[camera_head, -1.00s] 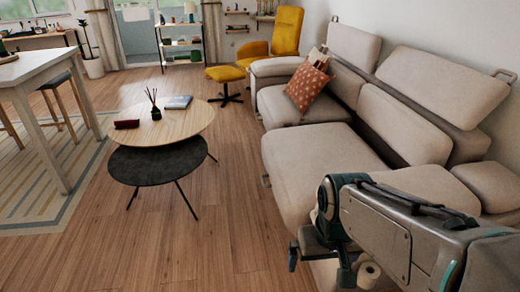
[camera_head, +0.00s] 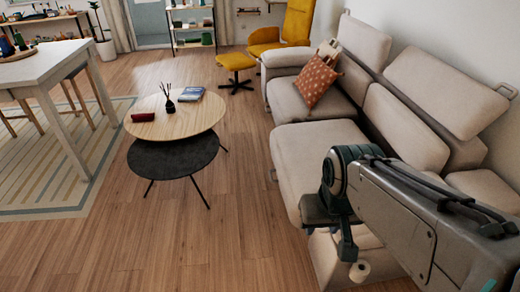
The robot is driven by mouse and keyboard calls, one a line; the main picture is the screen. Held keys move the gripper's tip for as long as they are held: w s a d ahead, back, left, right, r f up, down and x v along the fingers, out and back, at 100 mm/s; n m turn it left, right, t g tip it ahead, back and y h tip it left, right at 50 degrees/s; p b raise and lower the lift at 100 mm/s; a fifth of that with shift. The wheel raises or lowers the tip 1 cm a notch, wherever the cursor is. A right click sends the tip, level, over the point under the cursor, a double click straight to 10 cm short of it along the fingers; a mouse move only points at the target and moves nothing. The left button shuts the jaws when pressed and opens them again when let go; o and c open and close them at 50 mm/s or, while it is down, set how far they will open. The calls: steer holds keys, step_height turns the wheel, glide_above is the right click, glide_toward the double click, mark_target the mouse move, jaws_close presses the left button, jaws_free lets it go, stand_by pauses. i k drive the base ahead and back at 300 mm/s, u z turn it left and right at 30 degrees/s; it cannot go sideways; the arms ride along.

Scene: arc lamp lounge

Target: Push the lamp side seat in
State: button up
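The beige sofa (camera_head: 385,55) runs along the right wall. Its far seat (camera_head: 299,104) has a patterned cushion on it. The large nearer seat (camera_head: 305,152) seems to reach a little farther into the room than the far seat. The sofa's nearest part is largely hidden behind my arm. No arc lamp is in view, so I cannot tell which seat is the lamp side one. My gripper (camera_head: 345,240) points down in front of the sofa's near end. Its fingers are not clear, and I cannot tell whether it touches the sofa.
Two round nesting tables, one wooden (camera_head: 190,121) and one dark (camera_head: 165,158), stand left of the sofa. A yellow armchair (camera_head: 297,22) with a footstool (camera_head: 235,61) is at the back. A white table (camera_head: 40,72) is at left. The wooden floor (camera_head: 215,240) in front is clear.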

mark_target(298, 151)
steer(key=u, duration=1)
steer(key=i, duration=2.35)
steer(key=z, duration=1.55)
